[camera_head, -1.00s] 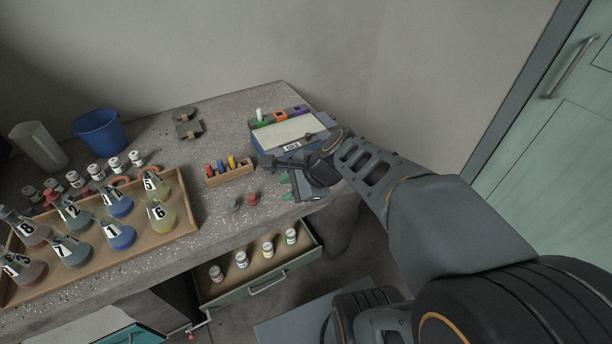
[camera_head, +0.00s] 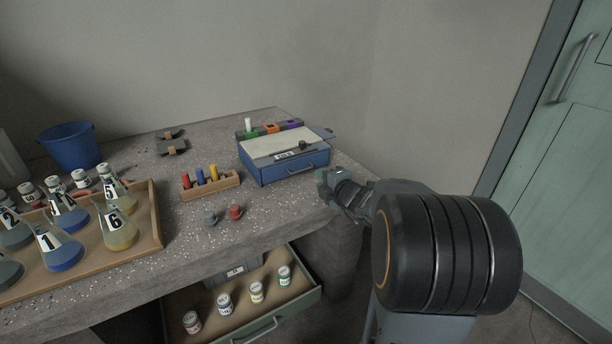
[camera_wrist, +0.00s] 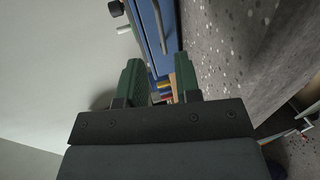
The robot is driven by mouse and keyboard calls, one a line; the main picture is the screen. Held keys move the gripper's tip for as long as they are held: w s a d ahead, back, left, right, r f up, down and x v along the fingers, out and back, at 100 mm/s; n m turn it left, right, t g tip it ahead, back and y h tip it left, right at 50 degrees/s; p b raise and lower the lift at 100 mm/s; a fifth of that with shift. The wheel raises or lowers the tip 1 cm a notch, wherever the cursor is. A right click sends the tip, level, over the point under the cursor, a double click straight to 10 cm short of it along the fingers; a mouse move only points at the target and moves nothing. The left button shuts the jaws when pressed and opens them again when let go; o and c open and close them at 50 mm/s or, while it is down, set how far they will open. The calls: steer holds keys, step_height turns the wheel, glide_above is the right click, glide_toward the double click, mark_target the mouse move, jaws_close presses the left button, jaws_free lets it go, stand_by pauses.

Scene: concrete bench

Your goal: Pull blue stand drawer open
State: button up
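The blue stand (camera_head: 262,174) sits on the bench near its right end, with a pale top and a drawer front facing the bench's front edge. The drawer looks shut, and its thin bar handle (camera_head: 302,170) stands out from the front. My gripper (camera_head: 326,186) is just in front and to the right of the stand, near the bench edge, apart from the handle. In the wrist view, my green fingers (camera_wrist: 160,84) are spread with a gap between them and nothing held. The stand (camera_wrist: 149,32) and its handle (camera_wrist: 160,26) show beyond the fingertips.
A wooden block with coloured vials (camera_head: 211,184) stands left of the stand, with two small knobs (camera_head: 235,212) before it. A tray of flasks (camera_head: 151,215) is further left. Below the bench, an open green drawer (camera_head: 294,306) holds several jars. A wall stands behind.

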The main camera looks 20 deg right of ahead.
steer(key=b+x, duration=0.2)
steer(key=x, duration=0.8)
steer(key=shift+b, duration=0.3)
steer(key=shift+c, duration=0.4)
jaws_close()
